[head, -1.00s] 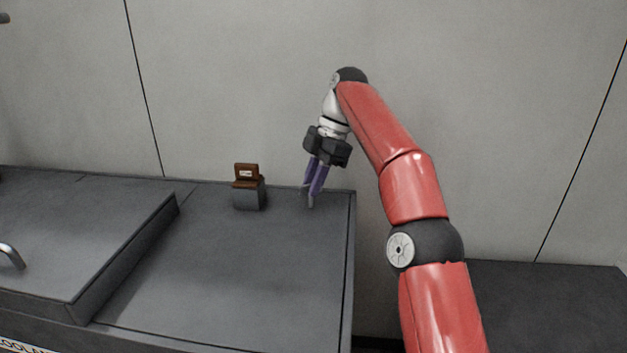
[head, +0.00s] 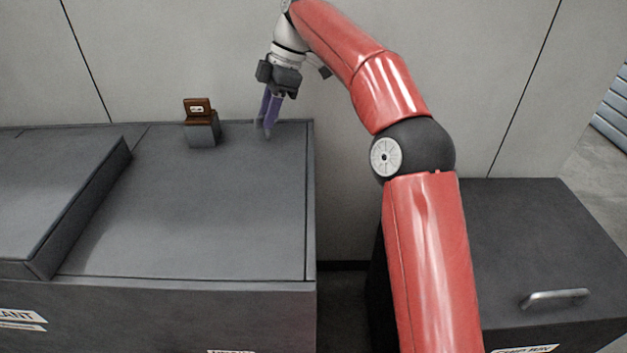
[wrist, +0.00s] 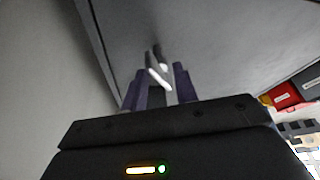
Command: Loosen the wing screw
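My gripper (head: 263,134) points down over the back right corner of the grey cabinet top (head: 190,215), right of a small dark block. Its two purple fingers show a gap in the wrist view (wrist: 158,72). Narrow grey and white shapes show at their ends there; I cannot tell whether these are fingertips or a part between them. I cannot make out whether the fingers are closed on anything. No wing screw is clearly recognisable in either view; it may be hidden at the fingertips or too small to see.
The small grey block (head: 203,134) carries a brown labelled piece (head: 198,108). A raised slab (head: 60,190) lies on the cabinet's left. A lower dark box with a handle (head: 556,298) stands right, across a gap. A wall is close behind. Red and dark boxes show at right in the wrist view (wrist: 285,97).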

